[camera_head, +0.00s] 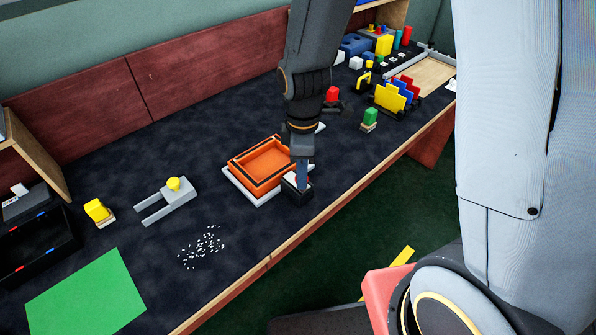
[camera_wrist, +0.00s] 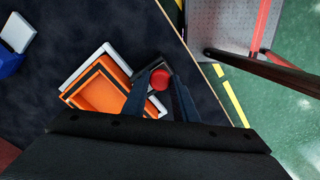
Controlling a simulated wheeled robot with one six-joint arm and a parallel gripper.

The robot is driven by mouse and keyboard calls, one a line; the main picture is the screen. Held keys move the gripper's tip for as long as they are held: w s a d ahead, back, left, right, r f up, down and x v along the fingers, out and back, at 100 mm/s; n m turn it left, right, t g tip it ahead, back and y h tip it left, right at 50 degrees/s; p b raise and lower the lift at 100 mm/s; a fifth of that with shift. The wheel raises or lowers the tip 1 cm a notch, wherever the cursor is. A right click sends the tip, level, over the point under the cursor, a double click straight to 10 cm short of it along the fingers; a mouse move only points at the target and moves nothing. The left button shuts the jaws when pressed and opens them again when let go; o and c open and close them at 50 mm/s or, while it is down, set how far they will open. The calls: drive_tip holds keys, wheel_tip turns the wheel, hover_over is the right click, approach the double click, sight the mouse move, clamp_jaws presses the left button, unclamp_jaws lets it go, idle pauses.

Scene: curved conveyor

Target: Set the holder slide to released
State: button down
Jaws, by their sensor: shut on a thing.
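An orange tray (camera_head: 262,163) sits on a white base plate (camera_head: 238,187) on the dark bench top. A black block (camera_head: 297,193) stands at its near right side. I take this to be the holder with its slide. My gripper (camera_head: 302,180) reaches straight down over the block. In the wrist view, my gripper (camera_wrist: 161,88) has its two fingers on either side of a round red knob (camera_wrist: 160,80) and is shut on it. The orange tray (camera_wrist: 103,92) lies just left of the knob there. The fingers hide most of the knob in the head view.
A grey forked fixture with a yellow knob (camera_head: 174,184) and scattered white bits (camera_head: 202,246) lie to the left. A green mat (camera_head: 86,295) is at front left. A green block (camera_head: 370,117) and a yellow rack (camera_head: 390,97) stand to the right. The bench edge is close.

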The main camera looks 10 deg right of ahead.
drive_tip(key=c, duration=1.4)
unclamp_jaws()
drive_tip(key=shift+s, duration=0.2)
drive_tip(key=shift+d+r+b, duration=0.1)
drive_tip(key=shift+r+b, duration=0.2)
drive_tip(key=shift+r, duration=3.6)
drive_tip(key=shift+s+d+m, duration=0.1)
drive_tip(key=shift+d+m, duration=0.2)
drive_tip(key=shift+m, duration=0.1)
drive_tip(key=s+d+m, duration=0.6)
drive_tip(key=d+m, duration=0.4)
drive_tip(key=m, duration=0.5)
drive_tip(key=shift+s+r+t, duration=0.15)
drive_tip(key=shift+s+t, duration=0.15)
drive_tip(key=shift+s, duration=0.05)
